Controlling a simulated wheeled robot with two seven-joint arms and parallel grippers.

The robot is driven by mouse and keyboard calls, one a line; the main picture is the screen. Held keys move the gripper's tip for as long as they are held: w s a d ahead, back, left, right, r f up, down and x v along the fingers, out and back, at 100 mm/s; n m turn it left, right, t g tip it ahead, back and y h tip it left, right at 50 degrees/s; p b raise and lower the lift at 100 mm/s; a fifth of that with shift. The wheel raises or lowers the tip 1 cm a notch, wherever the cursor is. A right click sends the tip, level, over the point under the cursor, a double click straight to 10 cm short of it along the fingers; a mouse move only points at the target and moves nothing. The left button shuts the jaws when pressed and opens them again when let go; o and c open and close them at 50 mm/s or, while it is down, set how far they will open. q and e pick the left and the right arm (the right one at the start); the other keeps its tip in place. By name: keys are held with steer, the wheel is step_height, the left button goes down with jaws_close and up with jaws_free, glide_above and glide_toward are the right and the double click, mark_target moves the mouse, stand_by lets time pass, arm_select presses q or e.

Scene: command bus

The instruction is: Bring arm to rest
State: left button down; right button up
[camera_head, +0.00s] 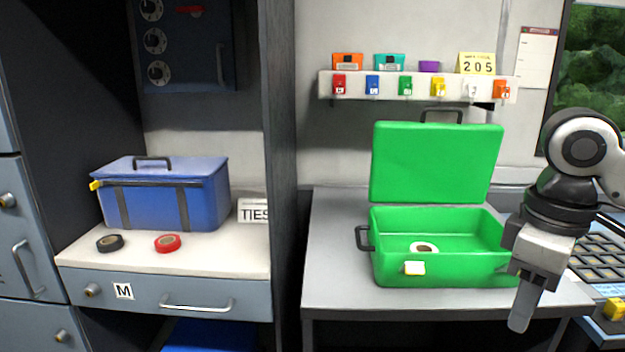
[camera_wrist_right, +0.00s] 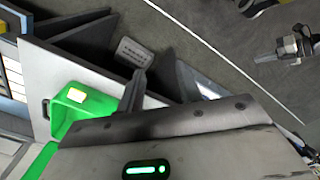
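My right gripper (camera_head: 522,310) hangs fingers down at the right of the head view, in front of the right end of the open green case (camera_head: 435,165). It hides part of that case. In the right wrist view two dark fingers (camera_wrist_right: 160,85) stand apart with nothing between them, so it is open and empty. My left gripper is not in the head view. A gripper that looks like my left one (camera_wrist_right: 268,57) shows small at the upper right of the wrist view, and its fingers are too small to read.
A white tape roll (camera_head: 424,248) lies in the green case on the grey table (camera_head: 335,260). A blue box (camera_head: 165,195), a black tape roll (camera_head: 110,243) and a red one (camera_head: 168,243) sit on the left shelf. A keypad (camera_head: 598,262) is close right of my right gripper.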

steer(key=w+a+f+t+y, duration=0.2)
steer(key=a+f+t+y, duration=0.15)
steer(key=a+f, duration=0.7)
steer(key=w+a+f+t+y, duration=0.2)
steer(key=a+f+y, duration=0.2)
steer(key=a+f, duration=0.6)
steer(key=s+d+f+m+t+h, duration=0.4)
steer(key=s+d+f, duration=0.3)
steer(key=s+f, duration=0.4)
steer(key=shift+s+f+m+t, duration=0.3)
steer(key=shift+f+m+t, duration=0.3)
steer(key=shift+m, duration=0.1)
steer(key=shift+a, duration=0.1)
